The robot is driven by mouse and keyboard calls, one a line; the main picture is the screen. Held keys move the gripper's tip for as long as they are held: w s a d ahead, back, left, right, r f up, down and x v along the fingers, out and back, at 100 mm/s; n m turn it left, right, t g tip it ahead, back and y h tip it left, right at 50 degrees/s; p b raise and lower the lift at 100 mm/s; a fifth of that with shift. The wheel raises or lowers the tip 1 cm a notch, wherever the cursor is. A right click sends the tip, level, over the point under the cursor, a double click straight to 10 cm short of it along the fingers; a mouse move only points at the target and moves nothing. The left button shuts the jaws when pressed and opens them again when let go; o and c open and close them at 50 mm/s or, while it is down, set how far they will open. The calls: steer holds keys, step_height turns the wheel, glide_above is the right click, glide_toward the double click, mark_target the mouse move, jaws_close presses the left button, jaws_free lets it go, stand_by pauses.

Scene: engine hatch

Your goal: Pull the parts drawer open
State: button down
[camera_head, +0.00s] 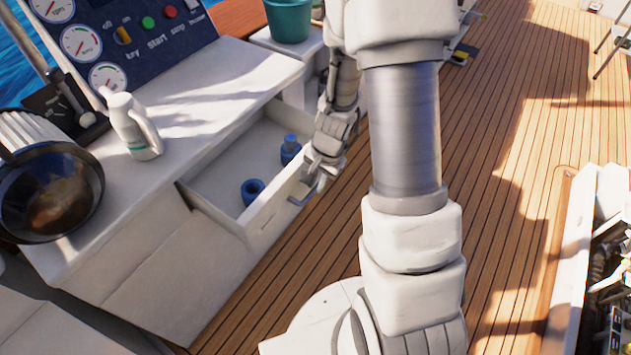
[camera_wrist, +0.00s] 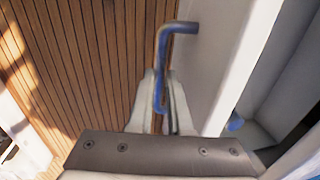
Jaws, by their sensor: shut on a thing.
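The parts drawer (camera_head: 262,231) stands pulled out of the white cabinet, its inside showing. A blue ring-shaped part (camera_head: 252,190) and a blue part with a knob on top (camera_head: 290,149) lie in it. The drawer's blue bar handle (camera_wrist: 163,60) is on the drawer front in the wrist view. My gripper (camera_wrist: 160,95) is shut on this handle, with a finger on each side of it. In the head view my gripper (camera_head: 310,183) is at the drawer front, partly hidden by my wrist.
A control panel (camera_head: 120,40) and a teal bucket (camera_head: 289,18) are behind.

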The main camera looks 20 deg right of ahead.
steer(key=c, duration=0.8)
jaws_free()
steer(key=shift+c, duration=0.2)
steer(key=shift+r, duration=0.1)
step_height(320, 180, up, 17)
steer(key=s+d+p, duration=0.2)
steer(key=p, duration=0.5)
steer(key=shift+s, duration=0.3)
steer(key=s+a+r+n+t+p, duration=0.1)
steer(key=s+a+r+n+p, duration=0.1)
steer(key=r, duration=0.7)
steer(key=s+a+r+n+t+p, duration=0.1)
steer(key=s+a+r+n+p, duration=0.1)
steer(key=s+r+n, duration=0.3)
steer(key=s+a+r+n+t+h+p, duration=0.1)
steer(key=s+r+n+p, duration=0.2)
steer(key=r, duration=1)
steer(key=s+n, duration=0.1)
steer(key=s, duration=0.1)
steer(key=shift+s+a+t+p, duration=0.3)
steer(key=shift+a+t, duration=0.1)
